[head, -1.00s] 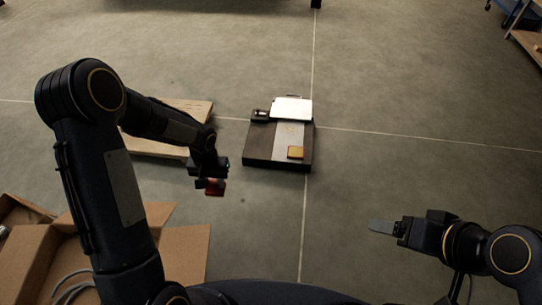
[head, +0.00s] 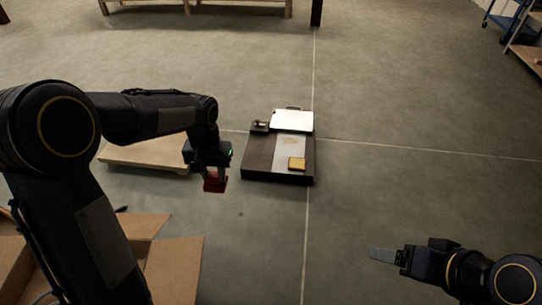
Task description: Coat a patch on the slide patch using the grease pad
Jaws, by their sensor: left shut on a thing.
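My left gripper (head: 214,172) is shut on a small red pad (head: 215,185), which looks like the grease pad. It holds the pad just left of a low dark platform (head: 258,160), apart from it; the pad's height above the floor is hard to judge. A grey strip (head: 289,146), likely the slide patch, runs along the platform top. A yellow square with a reddish-brown edge (head: 297,162) lies at the strip's near end. My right gripper (head: 384,254) is at the lower right, far from the platform, with nothing visible in it; its finger gap does not show.
A white panel (head: 292,120) and a small dark block (head: 260,127) are at the platform's far end. A wooden pallet-like board (head: 145,155) lies left, behind my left arm. An open cardboard box (head: 175,268) is at the lower left. Floor right of the platform is clear.

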